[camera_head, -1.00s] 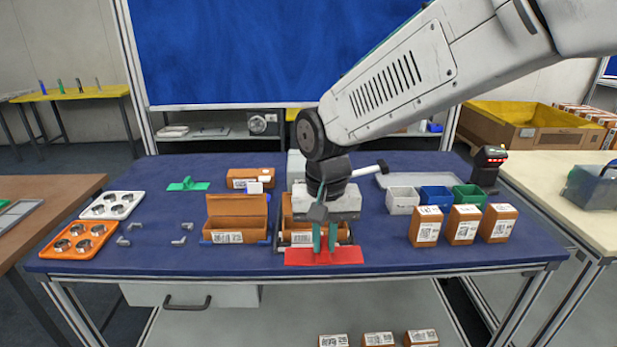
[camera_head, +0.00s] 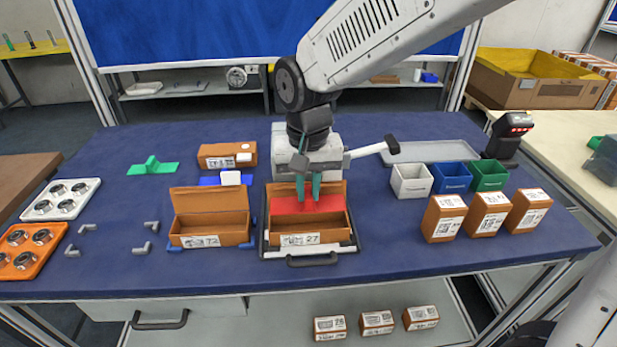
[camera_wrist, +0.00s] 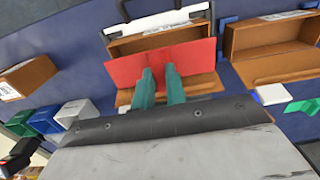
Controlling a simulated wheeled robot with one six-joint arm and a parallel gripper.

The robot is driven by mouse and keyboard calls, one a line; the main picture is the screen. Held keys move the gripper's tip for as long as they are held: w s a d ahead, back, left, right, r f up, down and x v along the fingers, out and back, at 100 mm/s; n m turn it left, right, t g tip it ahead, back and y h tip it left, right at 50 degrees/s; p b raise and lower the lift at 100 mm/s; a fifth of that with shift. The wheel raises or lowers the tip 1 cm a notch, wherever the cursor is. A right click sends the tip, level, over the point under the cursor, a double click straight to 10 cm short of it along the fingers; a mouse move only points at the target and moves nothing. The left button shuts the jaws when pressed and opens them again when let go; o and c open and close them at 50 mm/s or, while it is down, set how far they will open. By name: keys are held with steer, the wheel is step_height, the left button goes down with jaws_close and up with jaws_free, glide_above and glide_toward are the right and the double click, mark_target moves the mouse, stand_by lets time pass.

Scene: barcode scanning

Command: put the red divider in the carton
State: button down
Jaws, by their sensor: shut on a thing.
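The red divider (camera_head: 308,204) is between the green fingers of my gripper (camera_head: 308,190), which is shut on it. In the head view the divider is at the open brown carton (camera_head: 300,240) labelled 27, behind its front wall. In the wrist view the red divider (camera_wrist: 160,64) stands across the carton (camera_wrist: 155,40), with the fingers (camera_wrist: 160,85) on it. I cannot tell whether its lower edge touches the carton floor.
The carton sits on a tray with a black handle (camera_head: 312,260). Another open carton (camera_head: 210,228), labelled 72, stands to its left. White, blue and green bins (camera_head: 411,182) and several closed brown boxes (camera_head: 444,217) stand to the right. A green divider (camera_head: 152,167) lies at the back left.

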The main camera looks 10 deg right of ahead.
mark_target(308, 215)
steer(key=shift+f, duration=3.55)
steer(key=c, duration=1.7)
jaws_free()
steer(key=shift+r, duration=3)
